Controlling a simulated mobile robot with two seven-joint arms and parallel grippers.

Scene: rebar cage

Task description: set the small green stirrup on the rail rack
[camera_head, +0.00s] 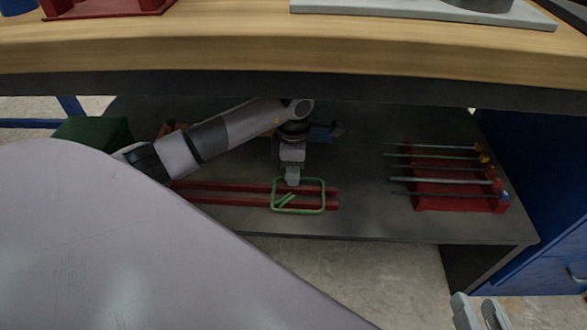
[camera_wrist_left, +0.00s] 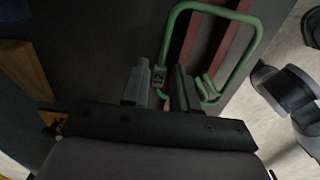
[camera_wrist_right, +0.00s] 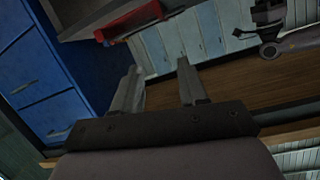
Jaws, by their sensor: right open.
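The small green stirrup (camera_head: 325,197), a bent rectangular loop with hooked ends, is over the red rail rack (camera_head: 225,200) on the lower shelf. I cannot tell whether it rests on the rails. My left gripper (camera_head: 291,182) reaches down at the stirrup's far side. In the left wrist view the stirrup (camera_wrist_left: 215,8) has one side running between the fingers of my left gripper (camera_wrist_left: 160,75), by a small numbered tag. I cannot tell whether the fingers press on it. My right gripper (camera_wrist_right: 158,78) is open and empty, away from the rack.
A red stand (camera_head: 455,198) with several thin bars is at the shelf's right. The wooden tabletop (camera_head: 300,50) overhangs the shelf. A blue cabinet (camera_head: 545,215) stands at the right. A dark green object (camera_head: 95,132) is at the left. Bare shelf lies between the rails and the red stand.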

